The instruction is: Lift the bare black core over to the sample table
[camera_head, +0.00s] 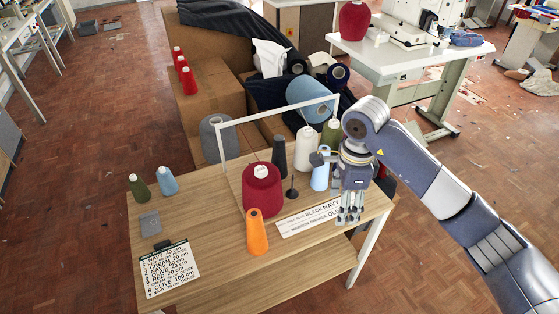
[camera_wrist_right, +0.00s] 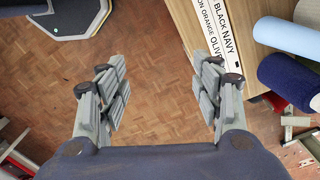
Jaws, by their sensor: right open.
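A slim dark grey to black cone (camera_head: 279,157) stands upright behind the big red spool (camera_head: 262,190) on the wooden table (camera_head: 205,222); it looks like the black core, but I cannot tell whether it is bare. A short dark peg (camera_head: 292,190) on a round base stands in front of it. My right gripper (camera_head: 350,218) hangs fingers down by the table's right side, to the right of the dark cone and apart from it. In the right wrist view its fingers (camera_wrist_right: 163,97) are spread, with only floor between them. My left gripper is out of view.
A white frame (camera_head: 280,109) rises over the table. Cream (camera_head: 306,148), olive, light blue and orange (camera_head: 257,232) cones stand around it. A label strip (camera_head: 309,215) lies near the right edge, a list card (camera_head: 172,270) at the front left. A white table (camera_head: 405,58) stands behind.

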